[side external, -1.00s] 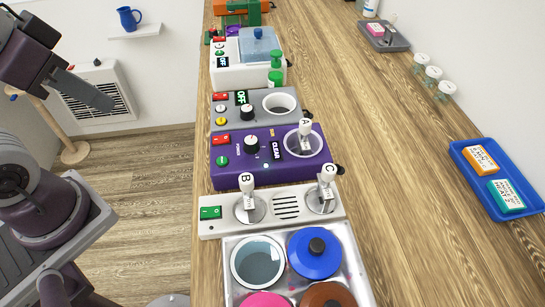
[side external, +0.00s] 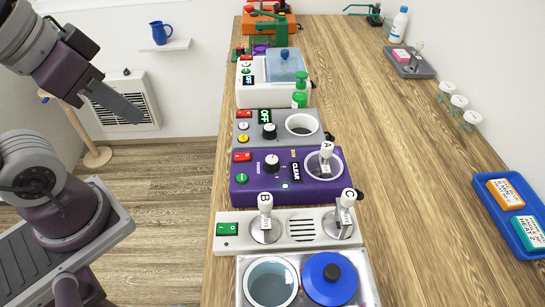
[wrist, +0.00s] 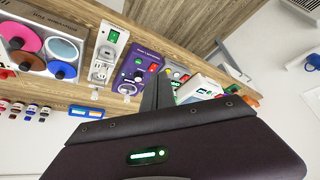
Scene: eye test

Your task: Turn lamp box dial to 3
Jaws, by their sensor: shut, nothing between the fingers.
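No label reading "lamp" is legible, so I cannot tell which box is the lamp box. In the side view, a purple box (side external: 243,188) has a black dial (side external: 272,163) and a display reading CLEAR. The grey box (side external: 245,127) behind it has another black dial (side external: 269,131) and a display reading OFF. The numbers around both dials are too small to read. My gripper (side external: 138,117) is shut and empty, in the air left of the bench, well apart from the boxes. In the wrist view its dark fingers (wrist: 158,88) point toward the boxes, near the purple one (wrist: 135,66).
A cream panel (side external: 290,242) with levers B and C stands nearer than the purple box, which bears lever A (side external: 326,152). A metal tray (side external: 367,285) with round lids is in front. A white box (side external: 247,98) stands farther back. The bench's middle right is clear.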

